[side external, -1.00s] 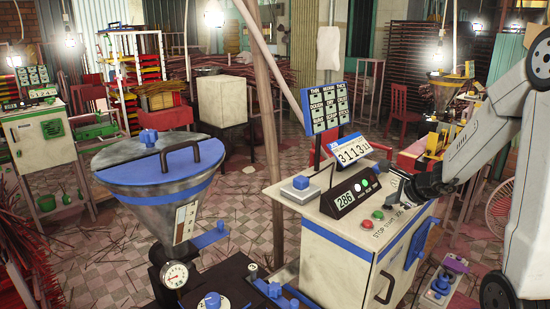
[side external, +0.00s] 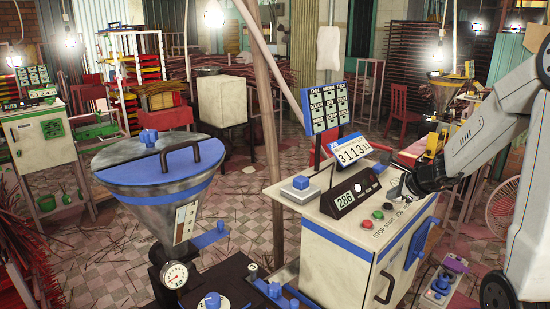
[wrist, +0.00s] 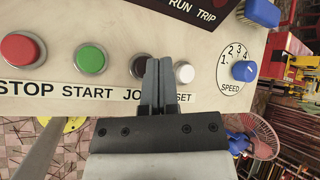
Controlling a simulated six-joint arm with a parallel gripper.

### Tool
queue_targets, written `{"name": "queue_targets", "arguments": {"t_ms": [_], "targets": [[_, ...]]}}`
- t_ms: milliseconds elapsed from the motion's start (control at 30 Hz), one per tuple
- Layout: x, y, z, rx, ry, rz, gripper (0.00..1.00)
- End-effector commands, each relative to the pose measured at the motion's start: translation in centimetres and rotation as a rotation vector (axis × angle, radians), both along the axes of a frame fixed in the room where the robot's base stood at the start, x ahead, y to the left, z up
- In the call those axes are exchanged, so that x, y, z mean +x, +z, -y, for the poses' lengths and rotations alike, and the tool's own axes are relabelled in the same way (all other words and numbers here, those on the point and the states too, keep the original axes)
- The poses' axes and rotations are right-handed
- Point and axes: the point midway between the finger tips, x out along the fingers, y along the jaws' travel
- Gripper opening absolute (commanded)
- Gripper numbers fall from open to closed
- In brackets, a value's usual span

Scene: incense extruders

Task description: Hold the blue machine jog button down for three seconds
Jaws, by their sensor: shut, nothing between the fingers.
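The blue-trimmed machine (side external: 342,255) has a pale sloped top with a button row. In the wrist view the red STOP button (wrist: 20,48), green START button (wrist: 90,58), black JOG button (wrist: 140,66) and white button (wrist: 184,73) run left to right. My gripper (wrist: 157,62) is shut and empty. Its fingertips overlap the right part of the JOG button and the gap before the white button. I cannot tell whether they touch the panel. In the side view my gripper (side external: 404,191) is at the panel's right end, by the labels.
A speed knob (wrist: 244,71) is right of the white button. A black display box (side external: 350,196) and number signs (side external: 349,150) stand behind the buttons. A blue push block (side external: 300,187) is at the top's left. A steel hopper (side external: 150,205) stands to the left.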

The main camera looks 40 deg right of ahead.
Motion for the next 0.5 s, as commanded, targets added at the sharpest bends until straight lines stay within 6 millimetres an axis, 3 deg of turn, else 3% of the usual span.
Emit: {"name": "queue_targets", "arguments": {"t_ms": [500], "targets": [[0.1, 1.1, 0.0, -0.001, 0.002, 0.004, 0.0]]}}
